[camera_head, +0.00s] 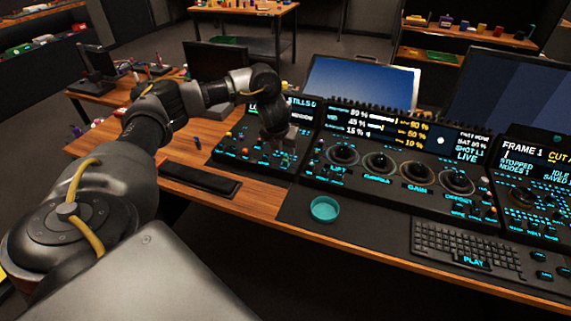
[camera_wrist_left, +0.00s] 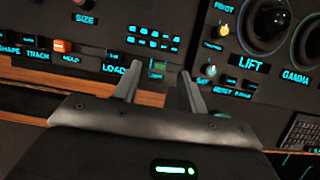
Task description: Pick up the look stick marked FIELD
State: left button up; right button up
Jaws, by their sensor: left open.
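I cannot read the marking FIELD on anything in either view. In the left wrist view a small stick-like piece with a green face (camera_wrist_left: 157,66) sits at the panel beside the LOAD label, just beyond my fingertips. Whether it is the look stick, I cannot tell. My left gripper (camera_wrist_left: 157,80) is open, with its two fingers apart and nothing clearly held between them. In the head view the left gripper (camera_head: 288,152) hangs low over the left part of the control panel (camera_head: 236,150). A small dark blue upright piece (camera_head: 197,143) stands on the desk left of the panel. My right gripper is not in view.
The centre panel (camera_head: 390,150) has several trackballs. A teal round dish (camera_head: 324,209) stands on the dark mat in front. A keyboard (camera_head: 465,247) lies at the right. A black pad (camera_head: 200,178) lies on the wooden desk at the left. Monitors stand behind.

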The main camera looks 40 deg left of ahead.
aim_at(286, 156)
pick_arm(q)
jog(key=shift+f, duration=0.25)
jog(key=x, duration=0.3)
jog(key=shift+d+f+p, duration=0.1)
jog(key=shift+f+p, duration=0.2)
jog(key=shift+f, duration=0.1)
jog(key=shift+w+f, duration=0.1)
jog(key=shift+f, duration=0.35)
jog(key=c, duration=0.9)
grip_shut()
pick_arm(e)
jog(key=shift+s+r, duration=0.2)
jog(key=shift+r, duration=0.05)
